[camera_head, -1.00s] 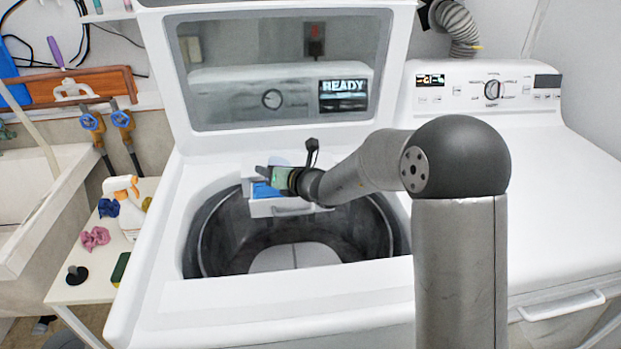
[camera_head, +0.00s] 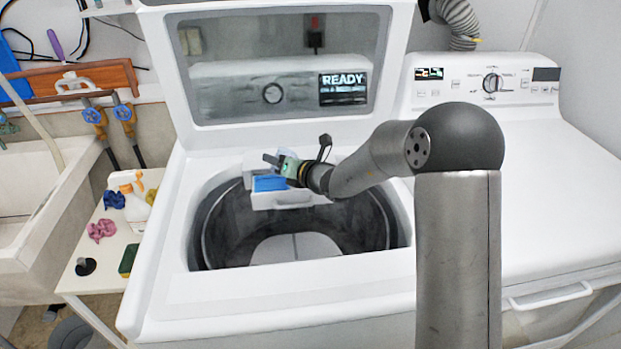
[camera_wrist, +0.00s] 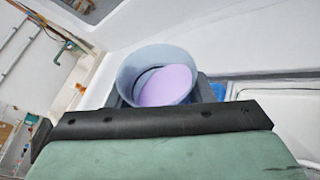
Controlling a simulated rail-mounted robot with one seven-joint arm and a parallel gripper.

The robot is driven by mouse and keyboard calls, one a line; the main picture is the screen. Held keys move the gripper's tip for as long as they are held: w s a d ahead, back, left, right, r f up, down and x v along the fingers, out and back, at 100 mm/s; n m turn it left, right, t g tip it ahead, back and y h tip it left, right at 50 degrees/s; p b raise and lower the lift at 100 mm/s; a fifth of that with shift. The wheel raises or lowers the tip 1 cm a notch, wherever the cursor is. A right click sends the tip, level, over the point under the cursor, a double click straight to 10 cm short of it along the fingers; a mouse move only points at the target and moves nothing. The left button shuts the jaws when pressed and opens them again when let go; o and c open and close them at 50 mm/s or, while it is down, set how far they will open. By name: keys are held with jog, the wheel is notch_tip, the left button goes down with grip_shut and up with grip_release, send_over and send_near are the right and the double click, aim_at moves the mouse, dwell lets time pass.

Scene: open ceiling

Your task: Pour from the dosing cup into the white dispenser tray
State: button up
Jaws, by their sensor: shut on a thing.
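The dosing cup (camera_wrist: 136,66) is a round grey-blue cup in the wrist view, with a lavender surface inside it. The cup appears tilted. My gripper (camera_head: 272,160) is shut on the cup, with dark fingers beside it. In the head view the cup is a small pale shape largely hidden by the gripper. The white dispenser tray (camera_head: 282,201) sticks out at the back of the washer opening, with a blue compartment (camera_head: 269,183). The gripper is over the tray's rear part. Part of the tray also shows in the wrist view (camera_wrist: 270,91), right of the cup.
The open washer drum (camera_head: 230,235) lies below the tray. The raised lid (camera_head: 285,110) stands behind my gripper. A dryer (camera_head: 550,190) stands at right.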

aim_at(290, 151)
jog(key=shift+w+d+r+m+p, duration=0.2)
jog(key=shift+d+r+m+p, duration=0.15)
jog(key=shift+p, duration=0.35)
jog(key=shift+d+r+m+y+p, duration=0.25)
jog(key=shift+r+m+y+p, duration=0.05)
jog(key=shift+m+y+p, duration=0.4)
dwell(0.4)
jog(key=shift+w+r+m+t+y+p, duration=0.1)
jog(key=shift+r+m+t+y+p, duration=0.25)
jog(key=shift+m, duration=0.4)
jog(key=shift+r+m+t+y+p, duration=0.15)
jog(key=shift+r+m+y+p, duration=0.25)
jog(key=shift+m, duration=0.3)
dwell(1.2)
jog(key=shift+d+f+m+b, duration=0.15)
jog(key=shift+f+m+b, duration=0.3)
jog(key=shift+m, duration=0.35)
dwell(0.6)
jog(key=shift+w+d+r+m+t+y, duration=0.25)
jog(key=shift+w+d+m+t, duration=0.1)
jog(key=shift+d+m+t, duration=0.45)
dwell(0.5)
jog(key=shift+r+m+p, duration=0.2)
jog(key=shift+m+p, duration=0.2)
jog(key=shift+m, duration=0.2)
